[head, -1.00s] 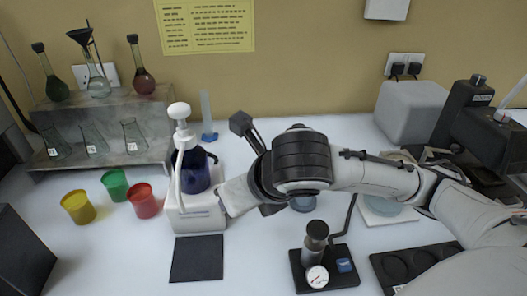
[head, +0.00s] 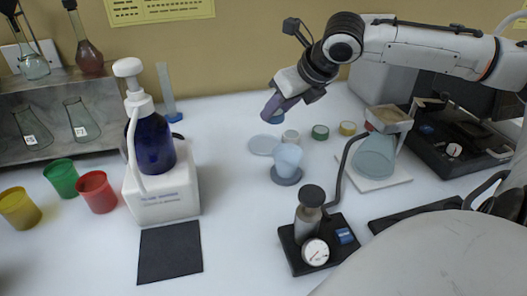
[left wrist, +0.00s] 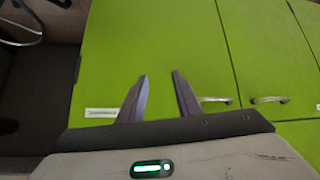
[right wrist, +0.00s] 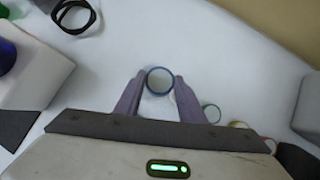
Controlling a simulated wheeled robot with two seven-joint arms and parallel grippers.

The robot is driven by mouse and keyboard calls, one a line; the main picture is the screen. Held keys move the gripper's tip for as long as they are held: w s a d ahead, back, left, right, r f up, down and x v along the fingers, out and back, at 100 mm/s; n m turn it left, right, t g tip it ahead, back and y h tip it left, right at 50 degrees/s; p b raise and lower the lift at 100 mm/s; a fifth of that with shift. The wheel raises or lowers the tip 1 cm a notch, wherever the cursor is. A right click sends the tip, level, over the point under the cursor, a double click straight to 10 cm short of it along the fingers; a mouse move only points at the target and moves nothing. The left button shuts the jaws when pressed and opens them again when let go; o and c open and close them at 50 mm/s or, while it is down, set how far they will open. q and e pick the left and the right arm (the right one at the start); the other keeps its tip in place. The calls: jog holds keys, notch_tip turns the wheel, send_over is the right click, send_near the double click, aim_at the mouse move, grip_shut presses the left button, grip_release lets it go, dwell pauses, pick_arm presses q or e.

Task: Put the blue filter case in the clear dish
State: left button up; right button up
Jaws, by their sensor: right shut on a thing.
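My right gripper (head: 268,112) is shut on the blue filter case, a small round case seen edge-on behind the fingers (head: 280,117). In the right wrist view the blue filter case (right wrist: 159,82) shows as a ring between the fingertips of the right gripper (right wrist: 160,83). It is held above the table. The clear dish (head: 263,145) is a flat, see-through round on the table, just below the right gripper in the head view. My left gripper (left wrist: 160,80) is open and empty, in front of green cabinet doors; it is not in the head view.
White (head: 291,136), green (head: 320,132) and yellow (head: 348,128) round cases stand right of the dish. A pale cup (head: 287,158) stands in front of it. A pump bottle (head: 153,145) on a white block is left. A gauge stand (head: 315,245) is in front.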

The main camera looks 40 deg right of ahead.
aim_at(259, 142)
jog(key=shift+w+a+r+n+y+b, duration=0.15)
jog(key=shift+w+r+n+y+b, duration=0.3)
jog(key=shift+w, duration=0.45)
jog(key=shift+w+a+r, duration=0.2)
jog(key=shift+w+r, duration=0.05)
jog(key=shift+w+a+f+n, duration=0.1)
jog(key=shift+f+n, duration=0.15)
jog(key=shift+f, duration=0.1)
notch_tip(259, 142, down, 4)
jog(key=shift+f+b, duration=0.25)
jog(key=shift+b, duration=0.6)
jog(key=shift+f, duration=0.55)
notch_tip(259, 142, down, 3)
jog(key=shift+f+b, duration=0.2)
jog(key=shift+b, duration=0.55)
jog(key=shift+r, duration=0.1)
